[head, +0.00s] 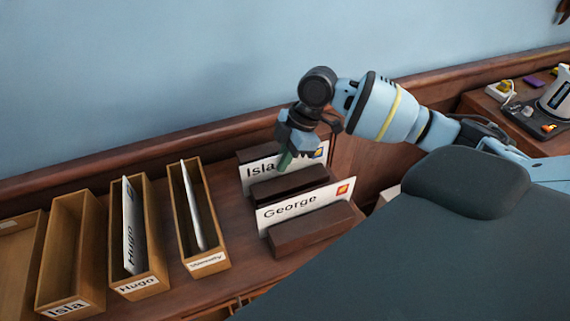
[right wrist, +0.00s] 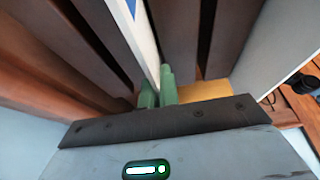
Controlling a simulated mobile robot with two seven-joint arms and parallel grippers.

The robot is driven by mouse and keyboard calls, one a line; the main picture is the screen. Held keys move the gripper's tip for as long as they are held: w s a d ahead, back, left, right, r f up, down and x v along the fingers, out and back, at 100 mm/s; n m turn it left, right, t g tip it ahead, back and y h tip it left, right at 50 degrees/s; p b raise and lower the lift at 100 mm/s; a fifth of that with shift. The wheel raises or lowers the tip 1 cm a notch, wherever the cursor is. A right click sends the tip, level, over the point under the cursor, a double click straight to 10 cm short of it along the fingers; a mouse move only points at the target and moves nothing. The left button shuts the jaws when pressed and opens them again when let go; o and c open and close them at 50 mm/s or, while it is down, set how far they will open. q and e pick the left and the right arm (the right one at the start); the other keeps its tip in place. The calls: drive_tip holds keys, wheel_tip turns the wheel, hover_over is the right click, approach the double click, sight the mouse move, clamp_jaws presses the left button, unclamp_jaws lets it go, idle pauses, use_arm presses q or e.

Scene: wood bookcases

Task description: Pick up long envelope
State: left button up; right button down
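A long white envelope marked "Isla" (head: 258,172) with a stamp at its right end stands upright in a dark wooden slotted holder (head: 290,184) in the head view. A second long envelope, marked "George" (head: 300,207), stands in the front slot. My right gripper (head: 286,159) is at the top of the Isla envelope, a green finger in front of it. In the right wrist view, the two green fingers (right wrist: 157,92) are close together with the white envelope (right wrist: 143,38) between them, and look shut on it. My left gripper is not in view.
Left of the holder stand open wooden boxes: an empty one labelled "Isla" (head: 69,253), one labelled "Hugo" (head: 145,283) with a Hugo envelope, and a third (head: 209,263) holding a white envelope. A blue wall rises behind the shelf.

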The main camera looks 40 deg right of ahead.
wheel_tip(320, 180, up, 9)
drive_tip(key=shift+f+p, duration=0.1)
drive_tip(key=shift+p, duration=0.2)
drive_tip(key=shift+r, duration=0.55)
idle(0.4)
